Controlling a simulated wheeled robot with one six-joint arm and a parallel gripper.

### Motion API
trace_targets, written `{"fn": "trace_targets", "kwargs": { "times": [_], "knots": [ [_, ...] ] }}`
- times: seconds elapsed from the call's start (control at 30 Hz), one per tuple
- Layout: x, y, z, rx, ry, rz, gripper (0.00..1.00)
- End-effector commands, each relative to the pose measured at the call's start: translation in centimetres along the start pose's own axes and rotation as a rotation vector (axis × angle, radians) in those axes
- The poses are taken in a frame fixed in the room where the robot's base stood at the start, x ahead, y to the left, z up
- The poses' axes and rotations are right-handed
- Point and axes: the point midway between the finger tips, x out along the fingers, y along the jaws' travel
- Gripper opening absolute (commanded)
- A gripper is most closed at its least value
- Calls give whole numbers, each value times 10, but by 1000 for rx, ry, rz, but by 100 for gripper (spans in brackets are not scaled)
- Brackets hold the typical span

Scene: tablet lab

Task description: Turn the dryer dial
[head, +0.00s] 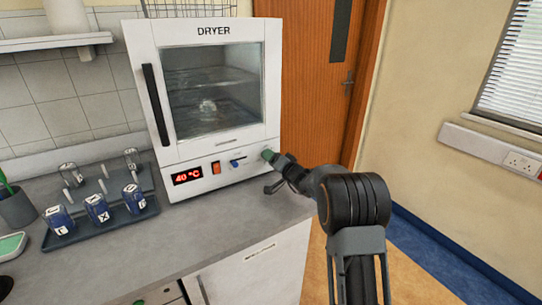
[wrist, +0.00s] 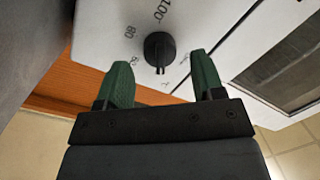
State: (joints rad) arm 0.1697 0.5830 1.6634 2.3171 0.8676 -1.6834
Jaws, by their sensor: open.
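The dryer (head: 227,143) is a white cabinet on the counter, its glass door shut and its red display (head: 187,175) reading 40 °C. In the wrist view its dial (wrist: 158,47) is a round black knob on the white panel, with 80 and 100 among the printed marks. My gripper (head: 267,155) is at the right end of the dryer's lower panel and hides the dial in the head view. Its green fingers are open, one on each side of the dial in the wrist view (wrist: 160,60), with gaps showing. I cannot tell how far the tips reach along the knob.
An orange switch (head: 216,168) and a blue slider (head: 235,162) sit left of my gripper on the panel. A dark tray (head: 100,226) with several blue-labelled containers stands on the counter at left. A wooden door (head: 316,90) is behind; floor is clear at right.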

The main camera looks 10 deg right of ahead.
Motion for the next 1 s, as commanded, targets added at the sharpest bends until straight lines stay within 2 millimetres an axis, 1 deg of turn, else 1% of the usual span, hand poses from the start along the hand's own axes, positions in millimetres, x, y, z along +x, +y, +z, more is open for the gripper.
{"fn": "trace_targets", "kwargs": {
  "times": [0.1,0.2,0.57,1.0],
  "knots": [
    [10,-1,0,0,0,-1,62],
    [15,0,0,0,0,0,62],
    [17,0,0,0,0,0,61],
    [17,0,0,0,0,0,19]
  ]
}}
